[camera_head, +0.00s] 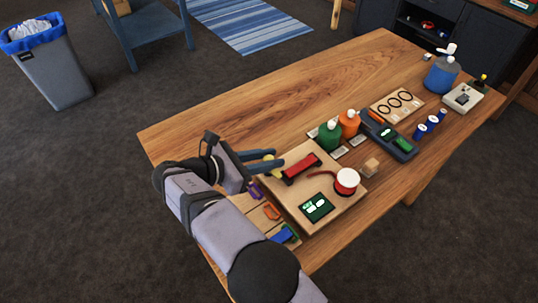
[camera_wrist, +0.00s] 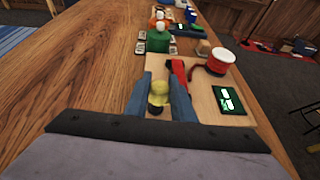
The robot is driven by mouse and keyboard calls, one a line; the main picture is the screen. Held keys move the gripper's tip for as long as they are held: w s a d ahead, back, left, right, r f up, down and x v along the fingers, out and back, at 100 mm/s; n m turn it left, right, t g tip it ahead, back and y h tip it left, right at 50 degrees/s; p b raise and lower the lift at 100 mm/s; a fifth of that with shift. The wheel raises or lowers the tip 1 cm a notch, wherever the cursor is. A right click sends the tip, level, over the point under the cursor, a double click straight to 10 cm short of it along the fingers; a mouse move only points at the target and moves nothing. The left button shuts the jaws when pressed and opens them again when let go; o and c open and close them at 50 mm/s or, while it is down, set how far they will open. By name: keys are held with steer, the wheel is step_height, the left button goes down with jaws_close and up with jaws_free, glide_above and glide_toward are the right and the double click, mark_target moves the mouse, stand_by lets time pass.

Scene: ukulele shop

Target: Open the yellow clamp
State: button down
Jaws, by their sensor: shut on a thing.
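The yellow clamp (camera_wrist: 158,93) sits between the two blue-grey fingers of my gripper (camera_wrist: 160,98) in the wrist view, at the near left edge of a light wooden board (camera_wrist: 205,98). In the head view only a bit of the yellow clamp (camera_head: 269,157) shows by the fingers; the rest is hidden. My gripper (camera_head: 266,165) is shut on the yellow clamp. I cannot tell whether the clamp's own jaws are open. Purple (camera_head: 254,190), orange (camera_head: 271,211) and blue (camera_head: 285,234) clamps lie in a row below my gripper in the head view.
The board bears a red bar (camera_head: 302,169), a red-and-white spool (camera_head: 347,181) and a dark green card (camera_head: 317,207). Green (camera_head: 329,135) and orange (camera_head: 349,123) bottles stand behind it. The wooden table (camera_head: 240,110) is clear at the far left.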

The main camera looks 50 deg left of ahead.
mark_target(268, 158)
steer(key=shift+m+h, duration=0.4)
stand_by(0.4)
steer(key=c, duration=1.5)
jaws_free()
steer(key=b+v, duration=0.1)
steer(key=v, duration=0.4)
steer(key=shift+s, duration=0.1)
steer(key=shift+s+a+r+p, duration=0.1)
steer(key=shift+s+r+p, duration=0.1)
steer(key=shift+p, duration=0.1)
steer(key=shift+p+v, duration=0.5)
steer(key=shift+v, duration=0.3)
